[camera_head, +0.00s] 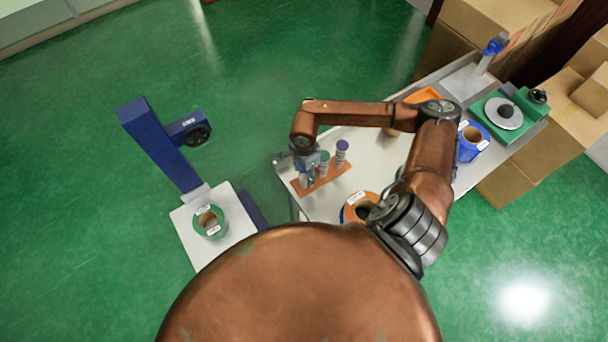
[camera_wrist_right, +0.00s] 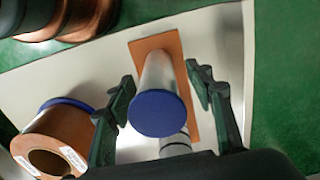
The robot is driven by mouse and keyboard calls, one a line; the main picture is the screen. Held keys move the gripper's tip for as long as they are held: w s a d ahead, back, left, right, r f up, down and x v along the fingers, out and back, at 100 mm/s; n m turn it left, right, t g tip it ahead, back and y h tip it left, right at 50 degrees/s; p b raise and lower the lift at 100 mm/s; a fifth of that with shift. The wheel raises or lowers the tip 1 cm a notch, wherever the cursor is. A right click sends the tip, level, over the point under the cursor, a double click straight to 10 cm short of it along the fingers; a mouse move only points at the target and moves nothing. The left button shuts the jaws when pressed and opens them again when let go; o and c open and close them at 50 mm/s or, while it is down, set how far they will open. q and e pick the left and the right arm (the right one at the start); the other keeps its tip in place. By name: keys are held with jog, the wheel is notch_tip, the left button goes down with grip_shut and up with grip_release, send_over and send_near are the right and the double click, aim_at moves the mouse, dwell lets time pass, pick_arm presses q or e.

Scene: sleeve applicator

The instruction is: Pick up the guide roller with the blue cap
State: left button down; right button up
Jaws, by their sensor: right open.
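The guide roller with the blue cap (camera_wrist_right: 159,113) stands upright on a brown-orange board (camera_wrist_right: 176,42) in the right wrist view. My right gripper (camera_wrist_right: 160,78) is open, with one finger on each side of this roller. A gap shows between the roller and each finger, and I cannot tell the exact depth. My left gripper is not in view.
The board lies near the left end of a white table (camera_head: 376,160). An orange-brown roll (camera_head: 350,211) lies close by; a blue roll (camera_head: 467,149) and a green device (camera_head: 510,112) are farther right. A blue stand (camera_head: 160,145) with a green roll (camera_head: 209,221) is at left.

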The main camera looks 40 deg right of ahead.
aim_at(304, 178)
jog(key=shift+a+f, duration=0.1)
jog(key=shift+f, duration=1.55)
jog(key=shift+c, duration=0.2)
jog(key=c, duration=1.2)
